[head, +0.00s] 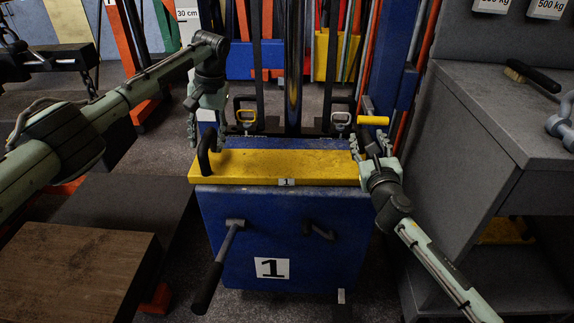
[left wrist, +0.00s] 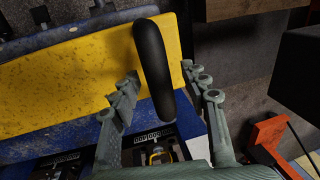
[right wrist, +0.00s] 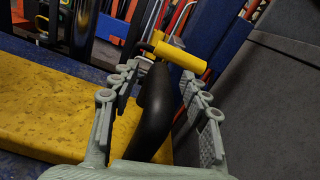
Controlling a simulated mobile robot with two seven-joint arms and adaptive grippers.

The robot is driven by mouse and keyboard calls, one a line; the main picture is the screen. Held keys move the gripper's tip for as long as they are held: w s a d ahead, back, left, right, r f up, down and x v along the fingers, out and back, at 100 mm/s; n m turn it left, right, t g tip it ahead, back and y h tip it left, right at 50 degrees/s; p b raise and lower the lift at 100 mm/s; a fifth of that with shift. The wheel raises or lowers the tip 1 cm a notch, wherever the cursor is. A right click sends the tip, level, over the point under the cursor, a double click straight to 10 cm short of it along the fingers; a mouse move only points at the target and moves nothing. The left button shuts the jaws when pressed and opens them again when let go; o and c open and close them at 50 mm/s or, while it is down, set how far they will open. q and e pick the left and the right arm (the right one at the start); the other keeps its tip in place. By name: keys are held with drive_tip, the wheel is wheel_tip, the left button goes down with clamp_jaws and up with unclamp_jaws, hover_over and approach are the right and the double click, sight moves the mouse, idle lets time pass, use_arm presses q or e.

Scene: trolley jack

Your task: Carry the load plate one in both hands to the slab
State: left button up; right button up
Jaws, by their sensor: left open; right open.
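The yellow load plate one (head: 270,165), with a small "1" label on its front edge, lies flat on top of the blue jack body (head: 330,225). A black handle (head: 205,152) stands at its left end. My left gripper (head: 206,138) points down there, open; in the left wrist view the handle (left wrist: 153,60) reaches between its spread fingers (left wrist: 165,95). My right gripper (head: 368,148) is at the right end, open; in the right wrist view its fingers (right wrist: 158,95) stand either side of the other black handle (right wrist: 152,115). Neither grips firmly. I cannot tell which surface is the slab.
A brown wooden-topped block (head: 75,270) stands at front left. A grey bench (head: 500,120) with a brush (head: 532,75) and weights stands close on the right. A black-gripped lever (head: 215,270) sticks out of the jack's front. A yellow-gripped lever (head: 373,120) is near my right gripper.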

use_arm(q)
drive_tip(key=shift+c, duration=0.3)
use_arm(e)
drive_tip(key=shift+c, duration=0.4)
use_arm(q)
clamp_jaws()
use_arm(e)
clamp_jaws()
